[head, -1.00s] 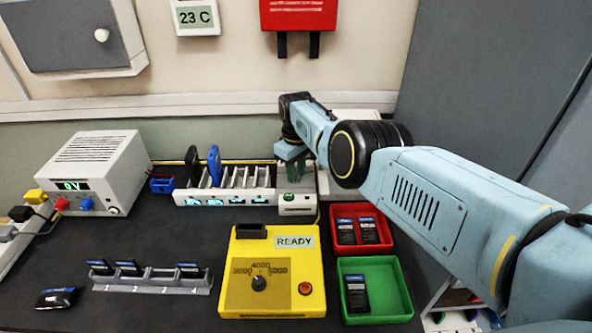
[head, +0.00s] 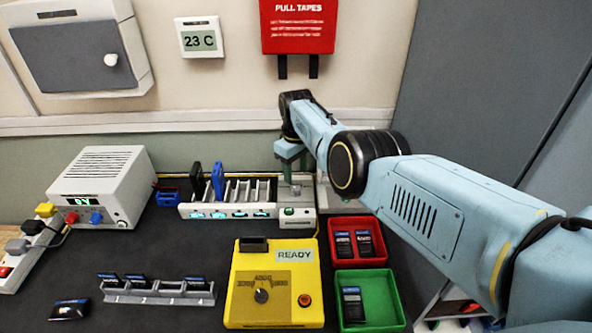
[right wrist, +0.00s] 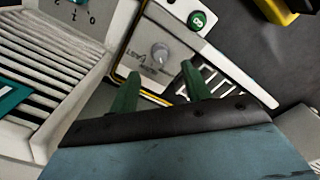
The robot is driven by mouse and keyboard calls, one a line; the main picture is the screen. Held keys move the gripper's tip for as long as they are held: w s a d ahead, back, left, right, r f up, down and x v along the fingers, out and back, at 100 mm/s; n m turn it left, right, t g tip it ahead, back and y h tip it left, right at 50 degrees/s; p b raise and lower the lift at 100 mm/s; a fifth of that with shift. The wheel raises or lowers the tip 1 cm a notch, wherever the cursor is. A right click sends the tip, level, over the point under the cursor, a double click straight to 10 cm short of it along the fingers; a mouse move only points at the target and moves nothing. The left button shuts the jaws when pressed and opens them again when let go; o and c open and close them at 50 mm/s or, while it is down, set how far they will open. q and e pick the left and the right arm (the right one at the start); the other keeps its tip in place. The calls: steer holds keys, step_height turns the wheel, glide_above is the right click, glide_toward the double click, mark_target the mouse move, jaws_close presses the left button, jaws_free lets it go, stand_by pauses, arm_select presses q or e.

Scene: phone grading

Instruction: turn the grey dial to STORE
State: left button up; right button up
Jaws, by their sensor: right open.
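The grey dial (right wrist: 160,52) is a small round knob on a pale panel in the right wrist view. The word FAST is printed beside it; I cannot read STORE there. It also shows small in the head view (head: 296,190), at the right end of the charging rack. My right gripper (right wrist: 160,72) is open, with its two green fingers apart and pointing toward the dial. The dial lies just beyond and between the fingertips, apparently untouched. In the head view my right gripper (head: 291,168) hangs just above the dial. My left gripper is not in view.
The charging rack (head: 228,212) holds a black and a blue upright piece at its left end. A yellow tester (head: 240,312) reading READY, a red tray (head: 337,222) and a green tray (head: 391,297) stand in front. A white power supply (head: 135,160) stands left.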

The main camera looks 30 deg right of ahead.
mark_target(296, 188)
step_height(296, 188, up, 7)
steer(key=p, duration=0.2)
steer(key=shift+r+p, duration=0.2)
steer(key=shift+p, duration=0.1)
